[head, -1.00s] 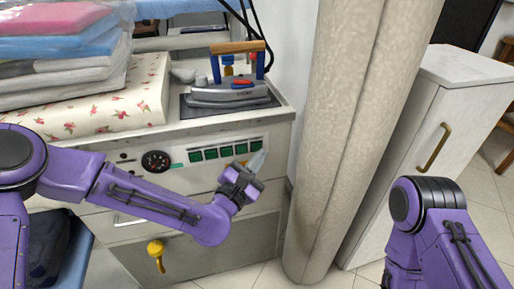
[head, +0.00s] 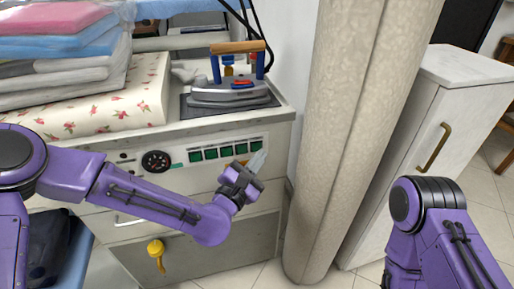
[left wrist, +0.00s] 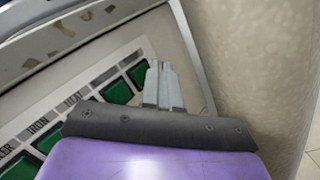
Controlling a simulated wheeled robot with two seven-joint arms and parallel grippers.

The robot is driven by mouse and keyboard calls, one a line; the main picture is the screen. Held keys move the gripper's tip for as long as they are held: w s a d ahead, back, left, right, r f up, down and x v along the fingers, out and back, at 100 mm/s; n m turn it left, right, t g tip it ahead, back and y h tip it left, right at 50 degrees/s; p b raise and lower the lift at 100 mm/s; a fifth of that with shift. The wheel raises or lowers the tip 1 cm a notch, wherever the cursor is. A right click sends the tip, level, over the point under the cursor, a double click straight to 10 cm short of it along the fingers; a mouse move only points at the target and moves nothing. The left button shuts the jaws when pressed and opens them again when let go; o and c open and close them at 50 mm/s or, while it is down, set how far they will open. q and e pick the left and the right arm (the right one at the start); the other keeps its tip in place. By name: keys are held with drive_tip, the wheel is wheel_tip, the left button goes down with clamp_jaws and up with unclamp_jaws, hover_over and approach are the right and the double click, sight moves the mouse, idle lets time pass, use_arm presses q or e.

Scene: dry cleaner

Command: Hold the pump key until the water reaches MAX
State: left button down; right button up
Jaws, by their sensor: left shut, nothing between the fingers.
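A white control panel (head: 180,160) on the front of the ironing unit carries a row of green keys (head: 211,154). They also show in the left wrist view (left wrist: 117,92), with black printed labels beside them, including IRON. I cannot read which key is the pump key. My left gripper (head: 258,160) is shut and empty at the right end of the row. In the left wrist view its closed fingertips (left wrist: 161,68) are close to the rightmost visible key; I cannot tell whether they touch. I cannot make out a water level or a MAX mark. My right gripper is out of view.
A round black dial (head: 157,161) is left of the keys. An iron (head: 230,92) stands on top of the unit. A yellow handle (head: 156,249) is below. A beige column (head: 350,130) and a white cabinet (head: 440,130) stand to the right. Bagged laundry (head: 60,70) is at left.

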use_arm(q)
drive_tip(key=shift+w, duration=0.1)
drive_tip(key=shift+w+a, duration=0.15)
drive_tip(key=shift+w, duration=0.15)
drive_tip(key=shift+w+a, duration=0.15)
drive_tip(key=shift+w, duration=0.25)
idle(1.4)
drive_tip(key=shift+s, duration=0.15)
drive_tip(key=shift+s+d, duration=0.25)
drive_tip(key=shift+s, duration=0.4)
drive_tip(key=shift+s+d+b, duration=0.2)
drive_tip(key=shift+s+d, duration=0.05)
drive_tip(key=shift+s, duration=0.55)
drive_tip(key=shift+s+d+b, duration=0.2)
drive_tip(key=shift+s+d, duration=0.1)
drive_tip(key=shift+s, duration=0.5)
drive_tip(key=shift+s+d+b, duration=0.2)
drive_tip(key=shift+s+d, duration=0.05)
drive_tip(key=shift+s, duration=0.55)
